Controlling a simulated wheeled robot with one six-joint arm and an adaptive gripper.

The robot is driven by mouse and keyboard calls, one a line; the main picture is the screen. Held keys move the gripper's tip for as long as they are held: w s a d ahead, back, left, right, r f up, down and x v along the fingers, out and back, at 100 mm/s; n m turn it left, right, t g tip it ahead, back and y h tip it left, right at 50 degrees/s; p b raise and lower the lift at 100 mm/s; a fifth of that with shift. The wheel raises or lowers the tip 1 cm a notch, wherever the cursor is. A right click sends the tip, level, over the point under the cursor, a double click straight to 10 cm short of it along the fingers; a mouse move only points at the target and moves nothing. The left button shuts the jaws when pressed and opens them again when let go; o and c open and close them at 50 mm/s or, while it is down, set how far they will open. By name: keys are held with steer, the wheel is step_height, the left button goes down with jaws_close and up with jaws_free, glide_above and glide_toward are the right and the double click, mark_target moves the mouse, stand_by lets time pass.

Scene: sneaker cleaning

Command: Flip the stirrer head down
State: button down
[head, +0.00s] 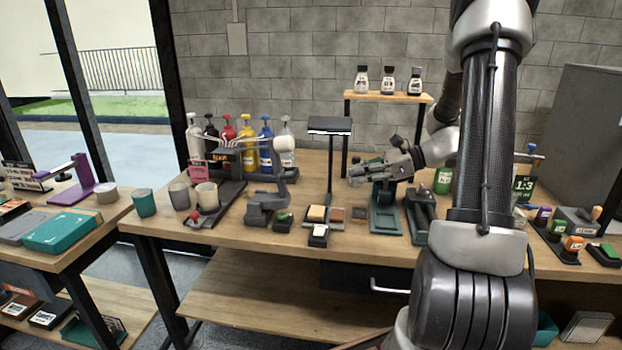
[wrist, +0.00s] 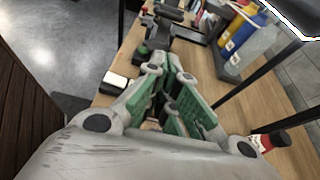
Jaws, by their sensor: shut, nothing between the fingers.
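A dark green stand (head: 385,220) with a flat base is on the workbench, right of centre in the head view. It looks like the stirrer, but its upper part is largely hidden by my gripper, so I cannot tell its head's tilt. My gripper (head: 354,174) is over this stand, pointing left and roughly level. In the wrist view its fingers (wrist: 172,68) come together at the tips, with green pads inside and nothing held. Contact with the stand cannot be made out.
A grey device (head: 265,207) stands left of the gripper, with small blocks (head: 318,213) between. A black post with a flat top (head: 330,124) rises behind. A dark grey unit (head: 422,212) stands close on the right. Several pump bottles (head: 248,145) line the back left.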

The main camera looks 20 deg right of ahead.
steer(key=a+r+x, duration=0.1)
steer(key=r+x, duration=0.1)
steer(key=x, duration=1.1)
steer(key=shift+w+r, duration=0.2)
steer(key=shift+r, duration=0.2)
steer(key=shift+d, duration=0.1)
